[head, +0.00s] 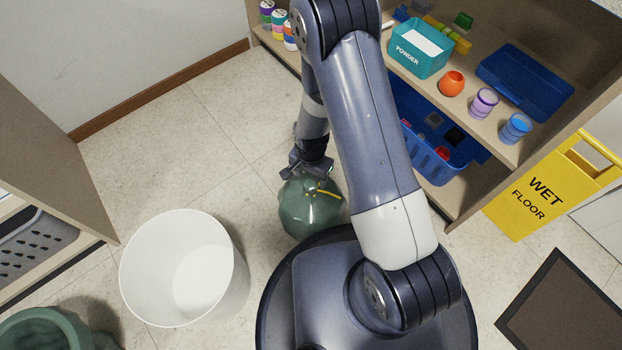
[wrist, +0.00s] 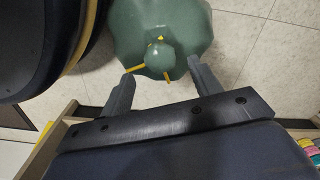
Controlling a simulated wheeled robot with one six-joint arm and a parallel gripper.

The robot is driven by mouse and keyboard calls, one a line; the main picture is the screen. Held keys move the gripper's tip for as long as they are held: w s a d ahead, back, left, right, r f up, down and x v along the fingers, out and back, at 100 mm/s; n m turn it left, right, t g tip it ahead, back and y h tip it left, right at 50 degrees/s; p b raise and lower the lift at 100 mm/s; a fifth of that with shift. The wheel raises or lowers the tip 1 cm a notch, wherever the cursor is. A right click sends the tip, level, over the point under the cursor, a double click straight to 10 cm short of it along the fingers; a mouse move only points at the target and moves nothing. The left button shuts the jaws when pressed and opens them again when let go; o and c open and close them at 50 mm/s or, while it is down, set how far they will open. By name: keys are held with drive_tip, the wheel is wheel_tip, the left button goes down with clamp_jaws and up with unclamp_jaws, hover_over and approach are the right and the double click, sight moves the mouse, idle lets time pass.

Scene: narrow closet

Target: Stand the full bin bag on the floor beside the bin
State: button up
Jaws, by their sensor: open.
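The full bin bag (head: 312,212) is dark green, tied with a yellow tie, and stands on the floor to the right of the bin. The bin (head: 185,265) is white, round and empty, and stands upright. My gripper (head: 308,172) is just above the top of the bag. In the wrist view the bag (wrist: 160,25) has its knotted neck in front of the open jaws, and my gripper (wrist: 158,85) has a finger on each side, apart from the neck. The bag's lower part is partly hidden by my base in the head view.
A shelf unit (head: 470,165) on the right holds a teal powder box (head: 420,48), cups and blue trays. A yellow wet floor sign (head: 550,185) stands at right. A grey basket (head: 35,245) sits in the left shelf. Floor behind the bag is clear.

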wheel_tip(320, 180, up, 6)
drive_tip(key=shift+f+p, duration=0.2)
drive_tip(key=shift+p, duration=0.55)
